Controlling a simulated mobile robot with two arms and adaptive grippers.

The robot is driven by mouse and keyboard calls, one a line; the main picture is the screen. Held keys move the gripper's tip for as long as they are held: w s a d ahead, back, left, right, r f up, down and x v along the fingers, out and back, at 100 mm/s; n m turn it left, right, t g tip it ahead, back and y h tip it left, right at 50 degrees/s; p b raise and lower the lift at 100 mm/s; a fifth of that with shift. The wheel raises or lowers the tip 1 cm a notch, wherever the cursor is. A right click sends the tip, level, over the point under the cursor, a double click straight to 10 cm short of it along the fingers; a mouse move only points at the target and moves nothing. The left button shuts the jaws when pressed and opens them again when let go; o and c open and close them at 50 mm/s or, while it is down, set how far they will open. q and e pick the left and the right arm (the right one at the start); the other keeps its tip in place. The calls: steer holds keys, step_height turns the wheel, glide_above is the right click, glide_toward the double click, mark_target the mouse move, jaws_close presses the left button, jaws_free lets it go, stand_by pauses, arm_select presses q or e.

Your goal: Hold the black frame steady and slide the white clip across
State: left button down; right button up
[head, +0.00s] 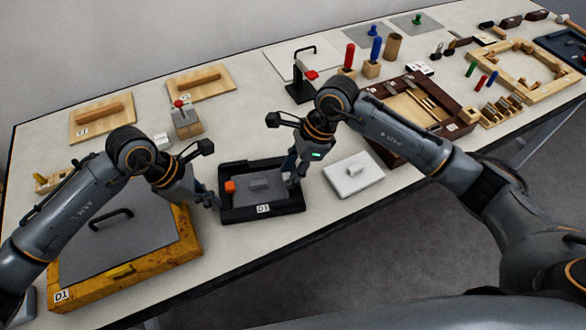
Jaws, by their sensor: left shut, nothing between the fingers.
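The black frame (285,208), a shallow tray labelled D3, lies flat near the table's front edge in the head view. Inside it are an orange block (230,187) at the left and a small grey block (260,184) on a grey plate. No piece in it is clearly a white clip. My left gripper (212,201) is shut and empty at the frame's left side; I cannot tell if it touches. My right gripper (291,178) points down at the frame's right side. Its fingers are small and dark, so their opening and any contact are unclear.
A white slab with a small raised block (352,174) lies just right of the frame. A yellow box labelled D1 (130,272) stands at the left. A black stand with a red part (300,90) is behind. Bare table lies behind the frame.

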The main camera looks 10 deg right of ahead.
arm_select(q)
steer(key=shift+s+a+f, duration=0.1)
steer(key=shift+s+f, duration=0.1)
steer(key=shift+f, duration=0.15)
arm_select(e)
steer(key=v, duration=1.2)
steer(key=shift+s, duration=0.1)
arm_select(q)
steer(key=c, duration=1.4)
jaws_free()
steer(key=shift+c, duration=0.2)
steer(key=shift+w, duration=0.1)
steer(key=shift+w+r, duration=0.15)
steer(key=shift+r, duration=0.1)
